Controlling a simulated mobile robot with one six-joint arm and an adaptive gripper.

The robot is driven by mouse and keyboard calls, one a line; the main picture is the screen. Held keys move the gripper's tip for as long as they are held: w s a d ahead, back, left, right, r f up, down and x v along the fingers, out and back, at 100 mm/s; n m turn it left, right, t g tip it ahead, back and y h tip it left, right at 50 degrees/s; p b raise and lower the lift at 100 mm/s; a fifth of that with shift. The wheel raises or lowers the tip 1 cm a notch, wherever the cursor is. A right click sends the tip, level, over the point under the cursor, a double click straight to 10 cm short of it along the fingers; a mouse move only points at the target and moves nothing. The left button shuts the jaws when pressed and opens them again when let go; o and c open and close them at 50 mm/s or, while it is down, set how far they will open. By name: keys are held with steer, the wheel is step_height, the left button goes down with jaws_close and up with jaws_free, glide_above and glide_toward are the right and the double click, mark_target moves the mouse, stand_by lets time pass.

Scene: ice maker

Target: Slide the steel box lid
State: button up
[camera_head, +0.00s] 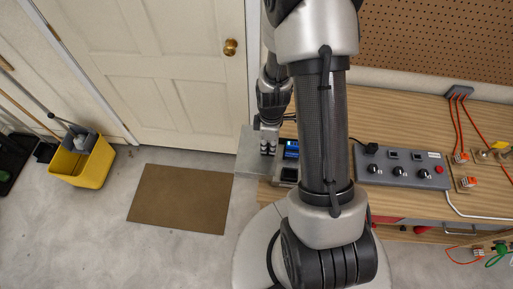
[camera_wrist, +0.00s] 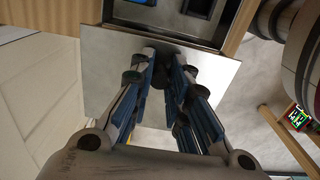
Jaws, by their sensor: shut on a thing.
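The steel box lid (camera_head: 247,163) is a flat, shiny square plate. In the head view it sticks out past the left end of the wooden bench, over the floor. In the wrist view the lid (camera_wrist: 105,70) fills the middle, with a dark knob (camera_wrist: 172,92) between my fingers. My gripper (camera_head: 268,146) is shut on that knob; its blue-padded fingers (camera_wrist: 166,66) lie on either side of it. The steel box (camera_head: 288,174) is uncovered at the lid's right, with blue and dark parts inside. Its opening (camera_wrist: 170,32) shows at the top of the wrist view.
The wooden bench (camera_head: 405,120) carries a grey control panel (camera_head: 403,168) with knobs, and red cables to the right. A yellow mop bucket (camera_head: 80,163) and a brown mat (camera_head: 180,198) are on the floor. A white door (camera_head: 160,70) stands behind. My arm hides the bench middle.

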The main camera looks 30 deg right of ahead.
jaws_close()
steer(key=s+d, duration=0.6)
steer(key=d, duration=0.3)
steer(key=shift+s+d+b, duration=0.3)
steer(key=shift+d+b, duration=0.1)
steer(key=o, duration=0.7)
jaws_free()
stand_by(0.5)
steer(key=shift+r, duration=0.1)
step_height(320, 180, up, 7)
steer(key=p, duration=0.5)
